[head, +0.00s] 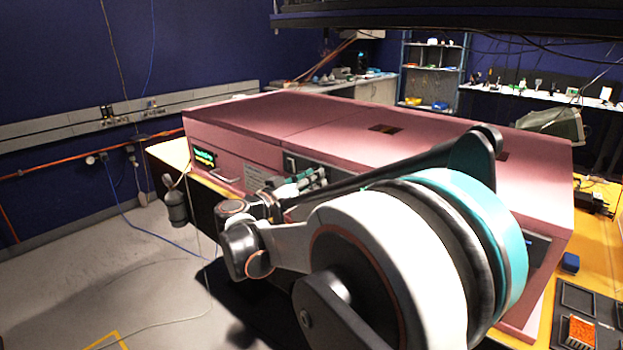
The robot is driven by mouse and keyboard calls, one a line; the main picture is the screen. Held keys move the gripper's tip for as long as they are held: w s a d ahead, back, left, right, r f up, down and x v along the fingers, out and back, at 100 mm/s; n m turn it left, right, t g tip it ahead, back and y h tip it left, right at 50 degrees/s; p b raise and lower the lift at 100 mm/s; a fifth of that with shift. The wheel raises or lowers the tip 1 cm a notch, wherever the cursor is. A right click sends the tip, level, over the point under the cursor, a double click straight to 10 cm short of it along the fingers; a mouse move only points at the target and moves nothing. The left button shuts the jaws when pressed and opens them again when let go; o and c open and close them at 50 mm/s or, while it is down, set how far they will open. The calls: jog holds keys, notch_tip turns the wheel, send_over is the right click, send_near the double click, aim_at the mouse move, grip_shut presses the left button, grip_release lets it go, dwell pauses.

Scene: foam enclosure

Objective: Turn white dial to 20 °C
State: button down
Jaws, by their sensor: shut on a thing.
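The pink machine (240,130) stands on a yellow-topped bench in the head view. Its dark front panel (291,163) is partly covered by my arm. My gripper (318,176), with grey and teal parts, is up against this panel, left of my large arm joint. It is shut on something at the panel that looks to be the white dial. The dial itself and its scale are hidden behind the gripper and arm, so its setting cannot be read.
A green-lit display (204,157) and a handle (222,175) are on the machine's left front. A dark cylinder (175,208) hangs at the bench's left end. A small blue block (570,263) and an orange-filled tray (581,331) are at right. Floor at left is open.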

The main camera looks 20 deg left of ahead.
jog(key=n+p, duration=0.4)
jog(key=n, duration=1.7)
jog(key=shift+n, duration=0.3)
jog(key=shift+f, duration=0.1)
jog(key=c, duration=1.4)
grip_release()
jog(key=shift+o, duration=0.2)
jog(key=shift+a, duration=0.1)
jog(key=v, duration=1.2)
